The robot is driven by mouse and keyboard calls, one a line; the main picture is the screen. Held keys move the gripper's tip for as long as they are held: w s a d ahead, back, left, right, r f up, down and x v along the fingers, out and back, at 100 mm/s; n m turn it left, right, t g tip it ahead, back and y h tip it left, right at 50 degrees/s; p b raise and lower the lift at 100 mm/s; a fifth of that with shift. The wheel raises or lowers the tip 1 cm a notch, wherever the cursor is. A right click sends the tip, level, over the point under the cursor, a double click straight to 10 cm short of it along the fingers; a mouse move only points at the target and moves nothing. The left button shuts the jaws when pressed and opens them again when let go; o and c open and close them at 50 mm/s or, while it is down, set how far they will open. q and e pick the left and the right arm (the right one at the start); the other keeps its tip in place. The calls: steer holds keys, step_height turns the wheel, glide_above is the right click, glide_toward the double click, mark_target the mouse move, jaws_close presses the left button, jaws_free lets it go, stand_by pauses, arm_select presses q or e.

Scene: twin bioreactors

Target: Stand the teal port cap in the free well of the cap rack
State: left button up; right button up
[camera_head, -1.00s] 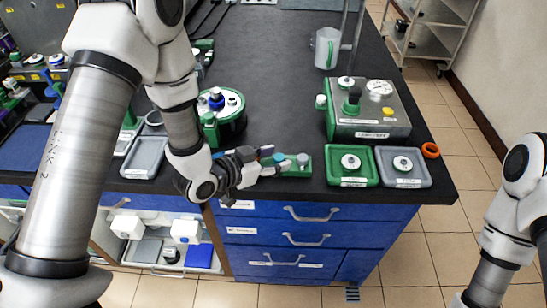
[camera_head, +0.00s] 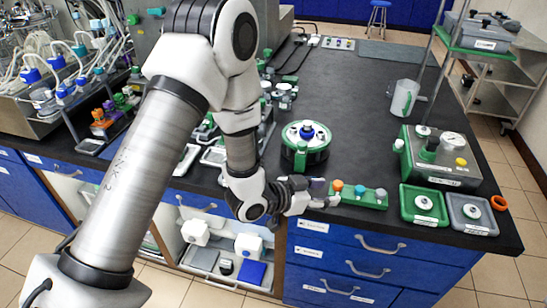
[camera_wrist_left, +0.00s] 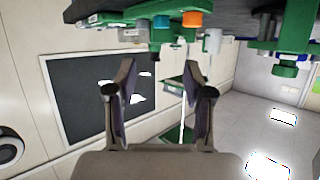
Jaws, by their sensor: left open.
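The green cap rack (camera_head: 372,203) lies near the bench's front edge. It holds an orange cap (camera_head: 337,186) at its left end, a blue-teal cap (camera_head: 360,190) in the middle, likely the teal port cap, and a greyish cap (camera_head: 381,193) at the right. My left gripper (camera_head: 326,193) is just left of the rack, apart from the caps as far as I can tell. In the left wrist view the gripper (camera_wrist_left: 160,78) is open and empty. The orange cap (camera_wrist_left: 192,19) and a blue cap (camera_wrist_left: 162,21) show above its fingers there, the view being upside down. My right gripper is out of view.
A round green-and-black vessel (camera_head: 305,147) stands behind the gripper. Right of the rack are a green tray (camera_head: 408,206), a grey tray (camera_head: 463,220) and a metal-topped green box (camera_head: 460,150). The bench middle behind the rack is clear.

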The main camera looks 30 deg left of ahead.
arm_select(q)
steer(key=s+a+f+n+g+y, duration=0.2)
steer(key=s+f, duration=0.2)
steer(key=f, duration=0.3)
steer(key=s+a+f+n+g+y, duration=0.1)
steer(key=s+f+g+y, duration=0.1)
steer(key=s+f, duration=0.4)
steer(key=s+a+f+n+g+y, duration=0.1)
steer(key=s+a+f+n+g, duration=0.1)
steer(key=s+f, duration=0.3)
steer(key=s+a+f+n+g+y, duration=0.2)
steer(key=s+f+g, duration=0.3)
steer(key=s, duration=0.9)
steer(key=shift+a+f+g, duration=0.3)
steer(key=shift+a+f, duration=0.35)
steer(key=shift+f, duration=0.05)
steer(key=shift+w+d, duration=0.1)
